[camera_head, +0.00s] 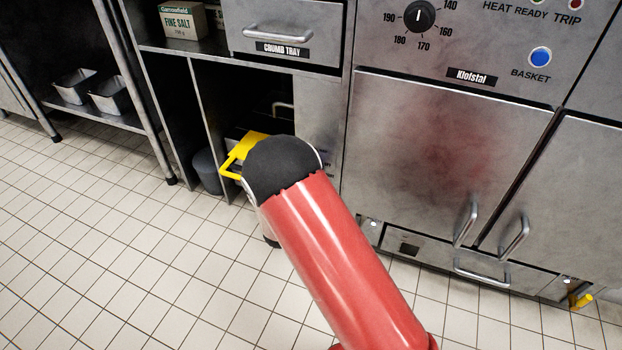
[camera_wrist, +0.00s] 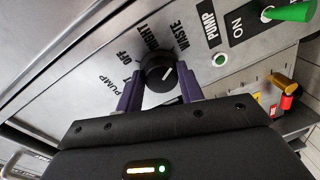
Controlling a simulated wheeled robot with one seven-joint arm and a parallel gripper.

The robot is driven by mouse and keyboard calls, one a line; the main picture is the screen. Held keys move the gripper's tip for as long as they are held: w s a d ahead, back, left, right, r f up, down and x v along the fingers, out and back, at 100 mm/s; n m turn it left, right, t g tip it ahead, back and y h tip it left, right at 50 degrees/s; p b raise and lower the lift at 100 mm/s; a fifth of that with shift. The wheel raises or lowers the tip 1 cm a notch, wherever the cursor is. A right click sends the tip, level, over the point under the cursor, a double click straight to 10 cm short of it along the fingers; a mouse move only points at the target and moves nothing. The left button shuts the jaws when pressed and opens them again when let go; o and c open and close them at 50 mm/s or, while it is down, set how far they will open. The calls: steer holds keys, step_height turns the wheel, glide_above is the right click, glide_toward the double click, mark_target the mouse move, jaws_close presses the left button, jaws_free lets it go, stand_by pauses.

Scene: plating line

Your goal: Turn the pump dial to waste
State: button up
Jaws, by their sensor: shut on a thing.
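The pump dial (camera_wrist: 155,70) is a round black knob with a white mark, on a steel panel in the wrist view. Its printed labels include OFF and WASTE (camera_wrist: 180,37). The white mark slants up to the right, roughly toward WASTE; I cannot tell whether it lines up exactly. My gripper (camera_wrist: 160,80) has its two purple fingers on opposite sides of the dial and is shut on it. In the head view, my red arm hides the gripper and this dial.
A green lever (camera_wrist: 290,12) stands by the ON label right of the dial. A yellow and red valve handle (camera_wrist: 287,88) is below it. In the head view, a temperature dial (camera_head: 419,16) and cabinet doors (camera_head: 440,150) are at right; tiled floor (camera_head: 110,230) is clear at left.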

steer(key=shift+f, duration=0.1)
steer(key=o, duration=1)
steer(key=shift+s, duration=0.1)
steer(key=v, duration=0.7)
steer(key=shift+s+a+p, duration=0.1)
steer(key=shift+s+p, duration=0.2)
